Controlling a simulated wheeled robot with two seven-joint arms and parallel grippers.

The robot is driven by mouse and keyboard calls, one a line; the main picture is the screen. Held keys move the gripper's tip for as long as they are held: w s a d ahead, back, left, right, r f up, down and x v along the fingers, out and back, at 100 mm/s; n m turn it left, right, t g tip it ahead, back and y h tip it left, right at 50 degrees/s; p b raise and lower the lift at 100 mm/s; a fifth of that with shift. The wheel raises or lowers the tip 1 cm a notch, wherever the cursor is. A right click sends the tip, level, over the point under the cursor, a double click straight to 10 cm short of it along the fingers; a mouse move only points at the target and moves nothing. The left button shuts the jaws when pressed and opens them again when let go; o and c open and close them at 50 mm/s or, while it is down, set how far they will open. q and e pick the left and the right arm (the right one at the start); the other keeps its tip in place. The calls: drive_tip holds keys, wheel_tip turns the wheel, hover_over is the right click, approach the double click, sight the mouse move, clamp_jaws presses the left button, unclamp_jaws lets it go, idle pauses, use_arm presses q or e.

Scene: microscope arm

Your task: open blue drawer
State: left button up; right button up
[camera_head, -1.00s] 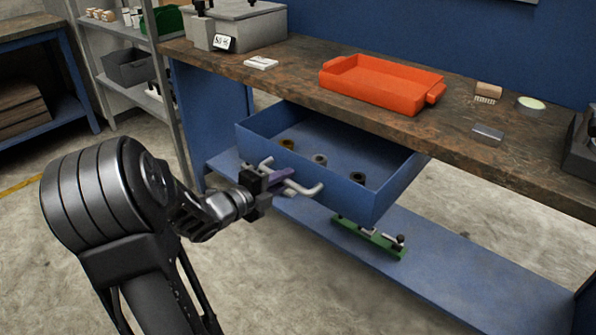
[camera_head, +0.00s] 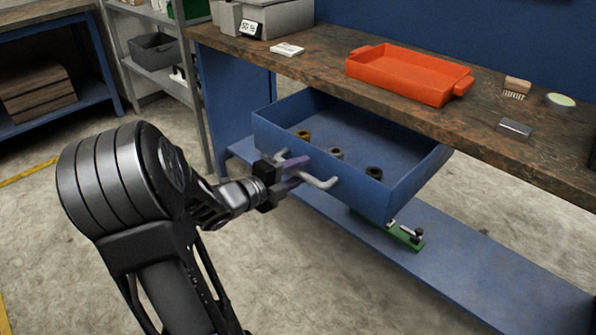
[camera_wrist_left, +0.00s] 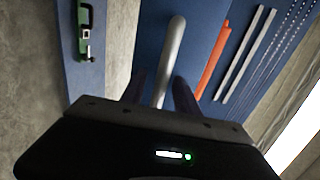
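The blue drawer (camera_head: 352,188) is pulled well out from under the workbench. Its inside shows, with several small round parts on its floor. Its grey bar handle (camera_head: 321,182) is on the front face. My left gripper (camera_head: 300,173) is at the left part of this handle, its two purple fingers spread apart. In the left wrist view the handle (camera_wrist_left: 171,58) runs between the fingers (camera_wrist_left: 160,85), with gaps visible on both sides. The drawer front (camera_wrist_left: 205,35) lies beyond it. My right gripper is not in view.
An orange tray (camera_head: 410,76) stands on the worktop (camera_head: 330,62) above the drawer. A green part (camera_head: 404,236) is on the lower blue shelf (camera_head: 470,262). The floor in front is clear.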

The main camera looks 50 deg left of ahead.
use_arm(q)
drive_tip(key=s+r+p, duration=0.1)
drive_tip(key=s, duration=0.6)
drive_tip(key=shift+s+r, duration=0.25)
drive_tip(key=shift+s, duration=0.1)
drive_tip(key=shift+d, duration=0.1)
idle(0.3)
